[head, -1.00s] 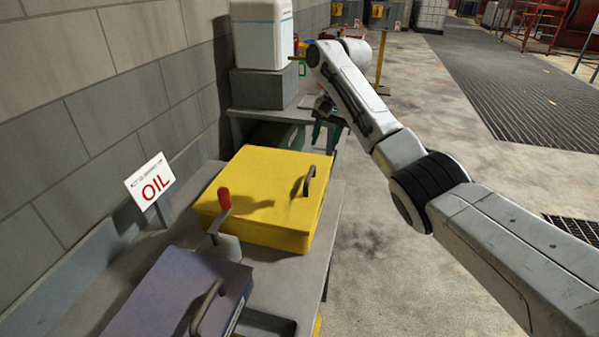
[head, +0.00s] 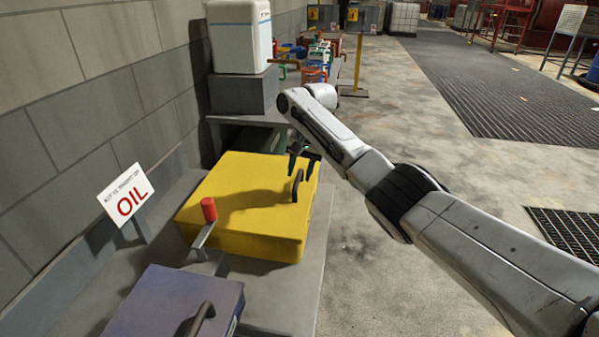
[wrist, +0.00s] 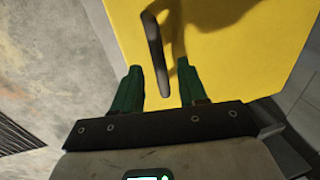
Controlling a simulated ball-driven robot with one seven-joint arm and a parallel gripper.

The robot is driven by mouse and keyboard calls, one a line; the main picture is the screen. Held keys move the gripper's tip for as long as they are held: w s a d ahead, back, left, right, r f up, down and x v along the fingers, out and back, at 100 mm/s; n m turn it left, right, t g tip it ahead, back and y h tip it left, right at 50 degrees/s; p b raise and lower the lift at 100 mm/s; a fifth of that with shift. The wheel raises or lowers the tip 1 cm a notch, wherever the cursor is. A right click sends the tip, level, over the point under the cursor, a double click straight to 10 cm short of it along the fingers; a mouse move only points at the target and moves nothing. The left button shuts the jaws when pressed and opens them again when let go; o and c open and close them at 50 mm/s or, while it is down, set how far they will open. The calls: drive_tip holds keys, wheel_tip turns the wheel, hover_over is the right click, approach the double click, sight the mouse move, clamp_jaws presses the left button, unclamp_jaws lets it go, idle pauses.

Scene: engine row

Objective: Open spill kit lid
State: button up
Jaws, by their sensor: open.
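The spill kit appears to be the yellow box (head: 235,215), lying on the grey bench with its lid shut. A dark handle (head: 297,186) stands up near the right edge of its top. My gripper (head: 303,156) is just above and beyond that handle, fingers pointing down. In the wrist view, the green fingers of my gripper (wrist: 160,70) are open. The handle (wrist: 153,45) lies between and beyond them, with its near end in the gap. It is not gripped, and I cannot tell whether a finger touches it.
A red-knobbed lever (head: 208,210) and a purple-grey box (head: 175,305) are at the near side of the bench (head: 285,300). An OIL sign (head: 127,195) stands by the wall. A white container (head: 240,38) is beyond. The floor to the right is open.

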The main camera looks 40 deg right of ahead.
drive_tip(key=shift+f, duration=0.5)
clamp_jaws()
idle(0.4)
